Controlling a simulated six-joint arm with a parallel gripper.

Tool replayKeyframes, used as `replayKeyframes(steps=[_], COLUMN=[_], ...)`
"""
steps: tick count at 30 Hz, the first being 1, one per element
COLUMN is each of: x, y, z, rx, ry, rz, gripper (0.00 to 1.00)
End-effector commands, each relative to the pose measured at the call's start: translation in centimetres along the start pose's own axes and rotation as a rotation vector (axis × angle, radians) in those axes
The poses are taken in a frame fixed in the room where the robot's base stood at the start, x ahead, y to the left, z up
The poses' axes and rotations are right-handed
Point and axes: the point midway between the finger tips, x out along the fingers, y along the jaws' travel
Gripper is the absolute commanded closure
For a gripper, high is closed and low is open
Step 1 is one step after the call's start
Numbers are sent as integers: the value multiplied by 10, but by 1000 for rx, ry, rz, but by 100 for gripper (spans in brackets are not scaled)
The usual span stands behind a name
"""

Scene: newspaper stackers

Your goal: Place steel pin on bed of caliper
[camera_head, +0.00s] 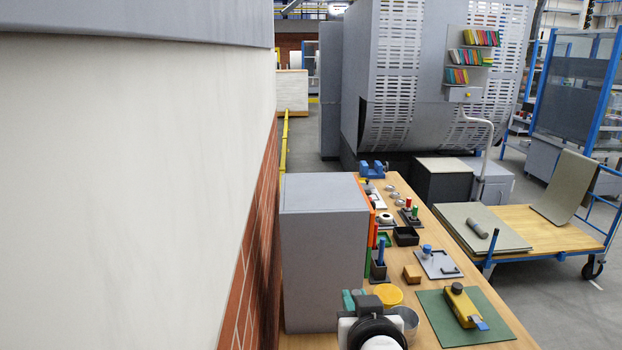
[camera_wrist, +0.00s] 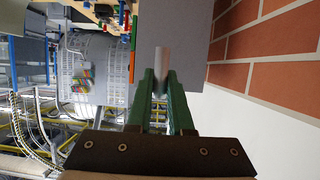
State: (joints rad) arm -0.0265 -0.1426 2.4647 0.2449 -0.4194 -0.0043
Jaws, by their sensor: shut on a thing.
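My gripper (camera_wrist: 161,80) has green fingers shut on a grey, round steel pin (camera_wrist: 162,58), which sticks out beyond the fingertips in the wrist view. In the head view my gripper (camera_head: 351,299) shows at the bottom, beside the grey cabinet and left of the yellow round lid; the pin cannot be made out there. I cannot tell for sure which thing is the caliper. A grey plate with a blue knob (camera_head: 438,263) lies mid-bench. A yellow device with a blue end (camera_head: 463,306) lies on the green mat (camera_head: 497,333).
The grey cabinet (camera_head: 322,255) stands close at the left of the wooden bench (camera_head: 405,275). A brick wall (camera_wrist: 245,45) is near.

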Motion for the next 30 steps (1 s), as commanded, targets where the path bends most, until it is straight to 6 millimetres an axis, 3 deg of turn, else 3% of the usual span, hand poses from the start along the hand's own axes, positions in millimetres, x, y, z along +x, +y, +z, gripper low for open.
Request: replayKeyframes(steps=[5,8,11,14,18,21,24,27,30], x=[32,48,50,36,-6,-41,-66,-76,-71], y=[11,32,60,93,136,157,169,173,174], z=[50,96,145,198,256,280,291,300,319], rx=[63,132,217,309,420,476,509,522,523], ry=[-17,-19,-15,-10,-6,-5,-3,-4,-6], rz=[173,358,564,786,1051,1179,1251,1282,1288], gripper=[100,100,100,100,100,100,100,100,100])
